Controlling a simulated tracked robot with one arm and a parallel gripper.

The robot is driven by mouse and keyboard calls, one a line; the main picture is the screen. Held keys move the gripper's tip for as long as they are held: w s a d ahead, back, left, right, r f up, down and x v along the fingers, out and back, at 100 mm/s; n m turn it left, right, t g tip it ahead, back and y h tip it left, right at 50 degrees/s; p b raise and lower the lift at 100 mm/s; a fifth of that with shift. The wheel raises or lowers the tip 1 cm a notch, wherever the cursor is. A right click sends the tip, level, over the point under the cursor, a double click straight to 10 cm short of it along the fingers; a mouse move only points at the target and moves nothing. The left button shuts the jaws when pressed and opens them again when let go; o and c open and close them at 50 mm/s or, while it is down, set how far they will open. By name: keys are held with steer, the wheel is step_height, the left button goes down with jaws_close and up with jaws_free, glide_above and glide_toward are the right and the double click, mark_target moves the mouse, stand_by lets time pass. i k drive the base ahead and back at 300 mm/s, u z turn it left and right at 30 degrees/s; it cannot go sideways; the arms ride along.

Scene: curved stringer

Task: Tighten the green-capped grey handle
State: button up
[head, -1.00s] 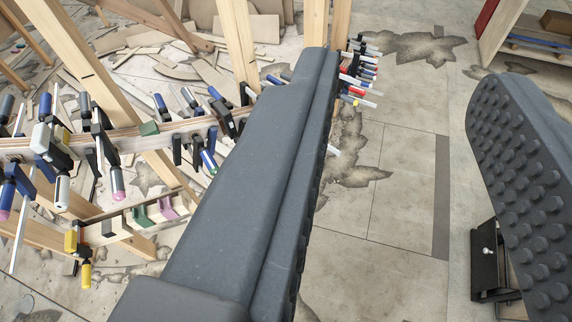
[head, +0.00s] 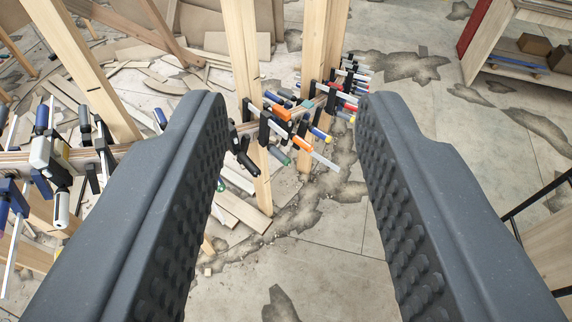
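My gripper (head: 291,112) is open and empty, its two dark studded fingers reaching forward on either side of the picture. Between the fingertips, farther off, is a row of clamps on the curved wooden stringer. Among them a small dark grey handle with a green end (head: 280,156) hangs low, left of an orange handle (head: 302,145). Another green end (head: 221,186) shows beside the left finger, its handle mostly hidden. I cannot tell which is the task's handle. Neither touches the gripper.
More clamps (head: 45,155) crowd the stringer at left, partly behind the left finger. Upright wooden posts (head: 246,90) stand among the middle clamps. Wood scraps lie on the floor behind. A shelf with boxes (head: 533,45) is at upper right. Cracked floor (head: 300,270) between the fingers is clear.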

mark_target(285, 160)
steer(key=z, duration=0.1)
steer(key=i, duration=0.5)
steer(key=u, duration=1.05)
steer(key=k, duration=0.7)
steer(key=z, duration=0.35)
steer(key=i, duration=1)
steer(key=u, duration=0.05)
